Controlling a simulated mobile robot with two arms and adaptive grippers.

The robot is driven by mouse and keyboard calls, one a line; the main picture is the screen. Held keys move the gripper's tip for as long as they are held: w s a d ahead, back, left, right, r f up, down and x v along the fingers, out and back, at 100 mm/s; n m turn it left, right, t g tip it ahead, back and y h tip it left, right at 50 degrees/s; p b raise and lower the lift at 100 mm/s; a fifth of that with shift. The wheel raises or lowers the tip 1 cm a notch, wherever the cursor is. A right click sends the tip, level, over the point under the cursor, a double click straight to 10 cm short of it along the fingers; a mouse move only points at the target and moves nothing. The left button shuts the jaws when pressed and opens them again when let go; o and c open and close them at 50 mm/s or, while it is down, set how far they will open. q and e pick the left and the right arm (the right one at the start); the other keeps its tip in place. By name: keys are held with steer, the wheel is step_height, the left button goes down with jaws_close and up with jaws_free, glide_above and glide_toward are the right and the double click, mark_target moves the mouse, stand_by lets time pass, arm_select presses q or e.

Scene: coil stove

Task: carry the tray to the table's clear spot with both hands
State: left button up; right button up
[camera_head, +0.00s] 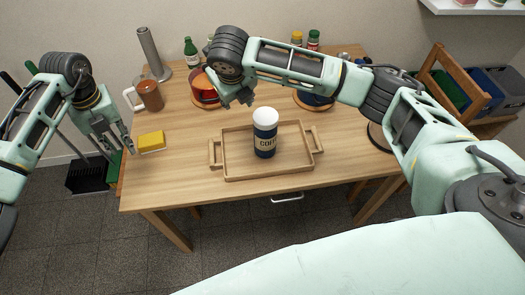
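The wooden tray (237,172) lies on the front middle of the wooden table (180,180), with a handle at its left and right ends. A dark blue coffee can (265,135) with a white lid stands upright in the tray. My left gripper (121,150) is near the table's left edge, left of the tray and apart from it; its fingers look spread, with nothing between them. My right gripper (238,102) is above the table behind the tray's left part, pointing down and apart from the tray; its fingertips are small and partly overlapped.
A yellow sponge (152,140) lies left of the tray, near my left gripper. A mug (148,95) of brown drink, a red pot (203,92), a grey cylinder (152,50) and bottles (191,52) stand farther back. Bare tabletop lies around the tray.

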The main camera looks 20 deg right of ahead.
steer(key=d+v, duration=0.1)
steer(key=v, duration=0.7)
steer(key=shift+s+a+r, duration=0.2)
steer(key=shift+s+r, duration=0.1)
steer(key=shift+f, duration=0.1)
